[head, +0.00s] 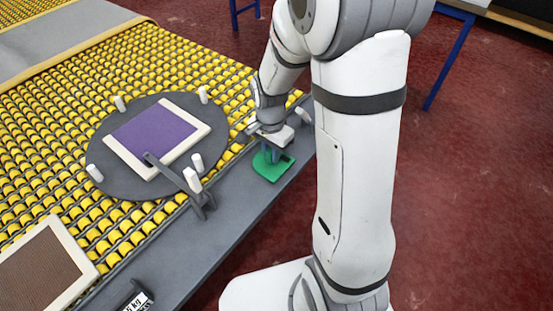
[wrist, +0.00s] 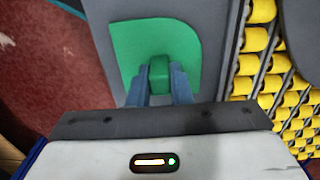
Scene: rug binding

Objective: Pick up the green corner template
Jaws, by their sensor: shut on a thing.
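The green corner template (head: 270,167) is a flat green plate with one rounded corner and a raised green block on top. It is at the grey edge strip of the roller table. In the wrist view the template (wrist: 126,48) shows below my gripper, with its block between the fingers. My gripper (head: 271,150) is shut on that block; its blue-grey fingertips (wrist: 160,80) sit on either side of it. I cannot tell whether the plate rests on the strip or is just above it.
A dark round turntable (head: 110,180) with white pegs holds a purple rug sample (head: 153,135) with a cream border. A brown rug piece (head: 45,265) lies at the lower left on the yellow rollers (head: 40,110). The grey edge strip (head: 225,225) is clear in front of the template.

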